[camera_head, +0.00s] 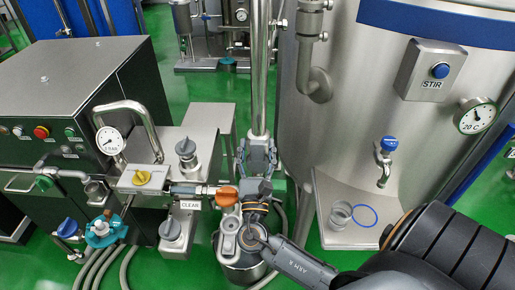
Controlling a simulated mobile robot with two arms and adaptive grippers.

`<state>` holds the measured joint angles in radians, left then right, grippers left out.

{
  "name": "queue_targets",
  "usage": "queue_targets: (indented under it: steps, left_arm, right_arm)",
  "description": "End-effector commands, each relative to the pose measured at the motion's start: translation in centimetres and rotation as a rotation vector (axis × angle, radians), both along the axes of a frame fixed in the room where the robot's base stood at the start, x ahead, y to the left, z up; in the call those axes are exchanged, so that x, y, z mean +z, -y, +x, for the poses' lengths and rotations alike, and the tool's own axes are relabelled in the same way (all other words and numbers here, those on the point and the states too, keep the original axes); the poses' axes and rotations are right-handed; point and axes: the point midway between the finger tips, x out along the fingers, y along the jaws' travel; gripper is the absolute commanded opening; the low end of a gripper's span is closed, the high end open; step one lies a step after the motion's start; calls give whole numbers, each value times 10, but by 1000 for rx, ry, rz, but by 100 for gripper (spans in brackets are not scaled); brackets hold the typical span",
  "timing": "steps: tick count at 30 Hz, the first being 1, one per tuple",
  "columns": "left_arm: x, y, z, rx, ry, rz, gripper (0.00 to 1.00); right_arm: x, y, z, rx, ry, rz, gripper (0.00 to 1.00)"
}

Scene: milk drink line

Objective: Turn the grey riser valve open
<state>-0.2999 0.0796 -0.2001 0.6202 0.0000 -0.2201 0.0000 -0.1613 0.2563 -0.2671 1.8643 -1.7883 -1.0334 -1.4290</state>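The steel riser pipe (259,75) runs down the middle of the view. My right gripper (258,152) is at its lower end, at the end of the arm marked ARM R. Its two grey fingers stand apart, one on each side of the pipe's foot. The grey riser valve is not clearly visible; the gripper seems to cover that spot, and I cannot tell whether the fingers touch it. My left gripper is not in view.
An orange lever (226,196) is close left of the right gripper. Left are a yellow knob (141,178), grey knobs (186,150) and a pressure gauge (109,140). A large steel tank (345,130) with a blue-topped tap (388,145) stands right.

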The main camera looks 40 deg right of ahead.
Motion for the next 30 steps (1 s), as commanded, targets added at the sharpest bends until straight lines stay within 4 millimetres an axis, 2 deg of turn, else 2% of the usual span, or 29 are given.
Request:
queue_targets:
  steps: [11,24,30]
  left_arm:
    - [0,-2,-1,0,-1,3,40]
    - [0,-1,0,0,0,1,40]
    - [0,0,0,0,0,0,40]
  right_arm:
    - [-3,-4,-6,0,2,4,58]
    - [-36,-55,-67,0,0,3,58]
    - [-44,-68,-82,0,1,2,58]
